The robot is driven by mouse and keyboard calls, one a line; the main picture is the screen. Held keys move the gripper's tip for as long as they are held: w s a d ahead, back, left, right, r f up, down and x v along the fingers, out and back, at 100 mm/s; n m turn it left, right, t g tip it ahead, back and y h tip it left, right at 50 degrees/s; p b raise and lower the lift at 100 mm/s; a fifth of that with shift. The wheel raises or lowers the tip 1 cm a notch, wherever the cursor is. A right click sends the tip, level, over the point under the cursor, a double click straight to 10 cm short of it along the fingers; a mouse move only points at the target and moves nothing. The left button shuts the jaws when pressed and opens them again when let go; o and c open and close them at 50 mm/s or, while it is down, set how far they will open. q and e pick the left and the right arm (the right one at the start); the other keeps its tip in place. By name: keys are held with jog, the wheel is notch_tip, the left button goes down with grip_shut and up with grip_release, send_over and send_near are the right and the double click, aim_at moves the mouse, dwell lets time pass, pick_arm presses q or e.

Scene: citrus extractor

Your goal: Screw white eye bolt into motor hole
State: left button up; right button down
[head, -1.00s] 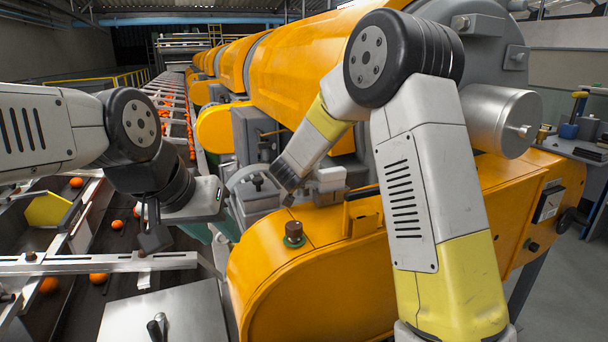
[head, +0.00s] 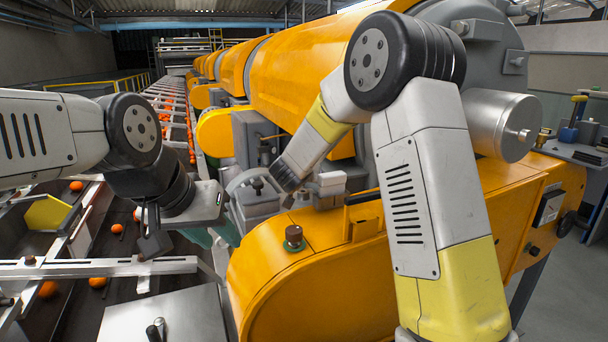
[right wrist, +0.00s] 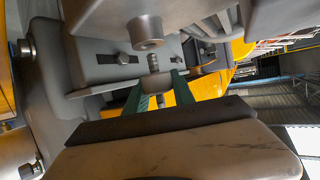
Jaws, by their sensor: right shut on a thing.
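In the right wrist view, the green fingers of my right gripper (right wrist: 158,92) are shut on a pale grey-white piece with a threaded shank, which I take as the eye bolt (right wrist: 154,63). The shank points up in the picture; the ring is mostly hidden by the fingers and gripper body. A round grey boss (right wrist: 147,31) with a dark opening lies just above the shank tip in the picture; I cannot tell whether they line up in depth. In the head view, my left gripper (head: 209,237) hangs over the conveyor side with greenish fingers partly hidden.
The yellow machine housing (head: 310,285) with a dark knob (head: 294,238) fills the front middle. Grey machinery (head: 255,205) stands close behind. The conveyor (head: 115,245) with oranges runs along the left, crossed by a metal bar (head: 100,267). A steel cylinder (head: 497,125) is at right.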

jog(key=shift+f, duration=0.75)
dwell(0.6)
jog(key=c, duration=1)
grip_release()
